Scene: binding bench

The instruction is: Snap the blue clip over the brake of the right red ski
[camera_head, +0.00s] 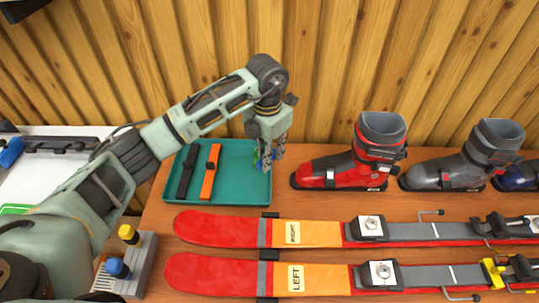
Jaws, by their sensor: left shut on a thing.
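My right gripper is not in view.
The teal tray (228,150) holds a black strap (186,172) and an orange strap (210,175). A red boot (335,170) and a grey boot (440,172) stand behind the skis. The left red ski (205,275) lies nearer, with a yellow clip (491,273) at its binding.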

